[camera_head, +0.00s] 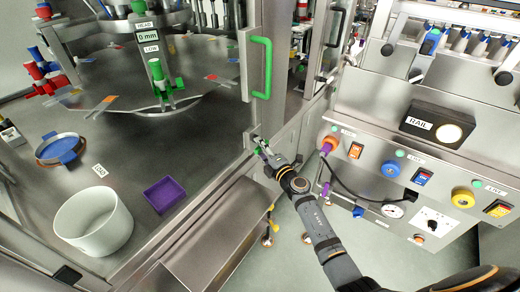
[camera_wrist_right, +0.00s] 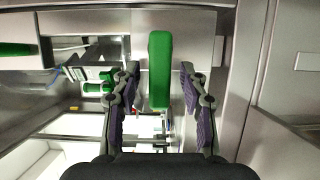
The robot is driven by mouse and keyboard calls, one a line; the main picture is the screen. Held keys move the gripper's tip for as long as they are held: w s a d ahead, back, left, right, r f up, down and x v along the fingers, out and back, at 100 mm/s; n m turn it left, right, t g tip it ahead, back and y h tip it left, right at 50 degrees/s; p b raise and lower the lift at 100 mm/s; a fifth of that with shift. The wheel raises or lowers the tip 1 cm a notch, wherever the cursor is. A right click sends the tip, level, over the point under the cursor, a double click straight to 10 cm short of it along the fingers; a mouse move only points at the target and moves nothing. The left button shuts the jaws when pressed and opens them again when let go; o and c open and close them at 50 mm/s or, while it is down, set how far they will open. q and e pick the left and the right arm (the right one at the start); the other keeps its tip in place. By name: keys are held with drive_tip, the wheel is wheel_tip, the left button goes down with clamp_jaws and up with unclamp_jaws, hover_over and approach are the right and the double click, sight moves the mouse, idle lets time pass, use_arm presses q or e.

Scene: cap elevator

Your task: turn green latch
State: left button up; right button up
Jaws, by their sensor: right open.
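The green latch (camera_wrist_right: 160,68) is an upright green bar in the middle of the right wrist view, on a metal plate. My right gripper (camera_wrist_right: 159,100) is open, with one finger on each side of the latch and a gap visible on both sides. In the head view my right gripper (camera_head: 264,150) is at the lower corner of the cabinet door, below the green door handle (camera_head: 261,67). It largely hides the latch there. My left gripper is not clearly in view.
A control panel (camera_head: 420,180) with knobs and switches stands to the right. A white pot (camera_head: 93,224) and a purple tray (camera_head: 165,194) rest on the metal table at left. A metal step (camera_head: 215,235) is below the door.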

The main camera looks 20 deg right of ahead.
use_arm(q)
drive_tip(key=shift+s, duration=0.1)
use_arm(e)
drive_tip(key=shift+w+a, duration=0.1)
drive_tip(key=shift+w, duration=0.05)
drive_tip(key=shift+c, duration=0.6)
use_arm(q)
drive_tip(key=shift+s+a, duration=0.1)
drive_tip(key=shift+s, duration=0.15)
use_arm(e)
clamp_jaws()
